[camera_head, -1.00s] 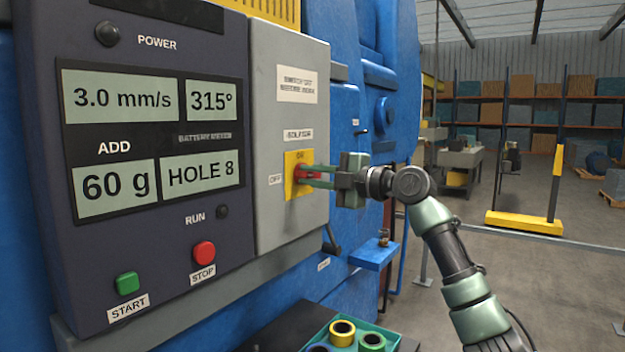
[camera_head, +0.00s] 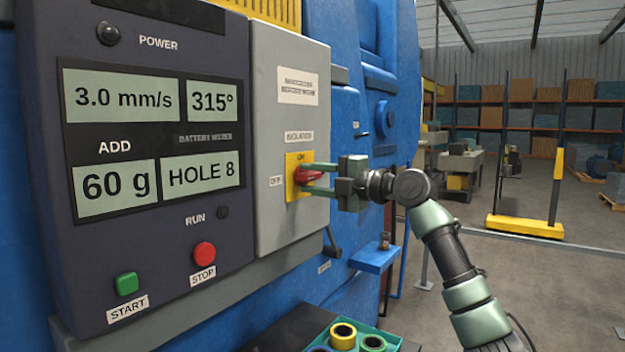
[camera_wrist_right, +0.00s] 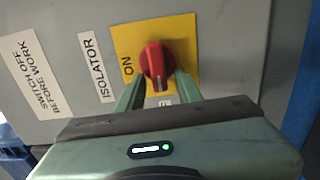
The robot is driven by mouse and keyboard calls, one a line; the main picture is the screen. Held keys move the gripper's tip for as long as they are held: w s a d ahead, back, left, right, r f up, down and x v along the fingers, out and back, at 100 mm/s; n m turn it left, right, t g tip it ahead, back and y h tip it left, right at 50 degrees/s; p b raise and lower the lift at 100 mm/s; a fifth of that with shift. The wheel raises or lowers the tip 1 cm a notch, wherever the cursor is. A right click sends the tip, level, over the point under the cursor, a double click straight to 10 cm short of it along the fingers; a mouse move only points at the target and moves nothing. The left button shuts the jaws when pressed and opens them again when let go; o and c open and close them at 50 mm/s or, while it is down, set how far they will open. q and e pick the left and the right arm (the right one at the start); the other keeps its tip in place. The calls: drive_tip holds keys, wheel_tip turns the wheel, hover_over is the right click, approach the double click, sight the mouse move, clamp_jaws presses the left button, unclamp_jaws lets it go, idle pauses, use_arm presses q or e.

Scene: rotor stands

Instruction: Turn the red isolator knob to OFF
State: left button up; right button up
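The red isolator knob (camera_head: 309,174) sits on a yellow plate (camera_head: 291,190) on the grey switch box. Its grip lies about level in the head view. In the right wrist view, the white mark on the knob (camera_wrist_right: 157,62) points down towards a partly hidden label, away from the ON label (camera_wrist_right: 127,66). The OFF label (camera_head: 276,181) is left of the plate in the head view. My right gripper (camera_head: 306,179) is open at the knob, one finger above and one below. In the wrist view, gaps show between knob and fingers. My left gripper is not in view.
The control panel with green START (camera_head: 127,284) and red STOP (camera_head: 204,253) buttons is left of the grey box (camera_head: 283,70). A small blue shelf (camera_head: 375,257) juts out at lower right.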

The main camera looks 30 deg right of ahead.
drive_tip(key=shift+s+d+f+b, duration=0.2)
drive_tip(key=shift+s+b, duration=0.1)
drive_tip(key=shift+s, duration=0.1)
drive_tip(key=b+v, duration=0.2)
drive_tip(key=v, duration=0.5)
drive_tip(key=shift+b, duration=0.35)
drive_tip(key=shift+r, duration=0.1)
